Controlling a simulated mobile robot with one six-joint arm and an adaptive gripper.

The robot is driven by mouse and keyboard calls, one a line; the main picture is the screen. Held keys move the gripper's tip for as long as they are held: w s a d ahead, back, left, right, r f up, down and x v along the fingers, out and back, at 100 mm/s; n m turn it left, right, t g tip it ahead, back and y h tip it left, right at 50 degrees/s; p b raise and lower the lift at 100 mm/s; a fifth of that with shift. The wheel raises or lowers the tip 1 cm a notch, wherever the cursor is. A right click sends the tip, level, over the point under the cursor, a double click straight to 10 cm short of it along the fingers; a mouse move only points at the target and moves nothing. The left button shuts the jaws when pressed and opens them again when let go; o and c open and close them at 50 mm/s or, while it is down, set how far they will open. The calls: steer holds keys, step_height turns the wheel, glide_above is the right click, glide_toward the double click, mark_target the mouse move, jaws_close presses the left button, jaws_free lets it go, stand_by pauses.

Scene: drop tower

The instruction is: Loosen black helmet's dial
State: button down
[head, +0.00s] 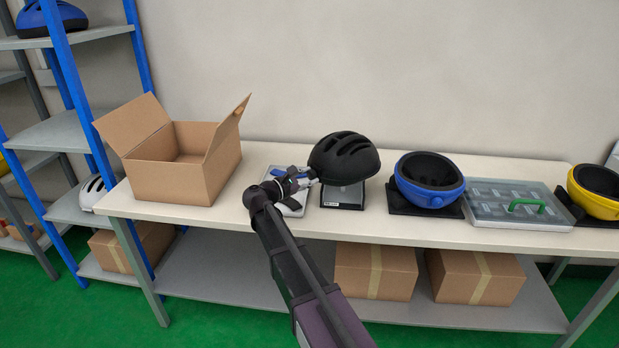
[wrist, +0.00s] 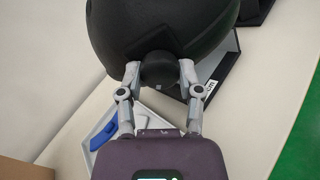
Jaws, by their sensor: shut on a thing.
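The black helmet (head: 345,153) sits dome up on a dark stand (head: 343,195) at the middle of the bench. It fills the top of the wrist view (wrist: 165,28). Its dial (wrist: 160,72) is a round black knob at the helmet's rim, low on the side facing my wrist. My gripper (wrist: 160,78) is shut on the dial, with one grey finger on each side of it. In the head view my gripper (head: 312,178) reaches the helmet's left side. The stand hides the helmet's inside, and the dial does not show clearly in the head view.
Left of the helmet lies a pale tray (head: 293,208) with a blue-handled item (wrist: 103,135), under my gripper. An open cardboard box (head: 170,180) stands further left. A blue helmet (head: 428,198) rests upturned to the right, then a clear-lidded case (head: 490,212) and a yellow helmet (head: 597,203).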

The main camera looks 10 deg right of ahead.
steer(key=n, duration=0.7)
stand_by(0.4)
steer(key=shift+c, duration=1.3)
jaws_free()
steer(key=v, duration=1.2)
steer(key=shift+d+f, duration=0.1)
steer(key=shift+d, duration=0.05)
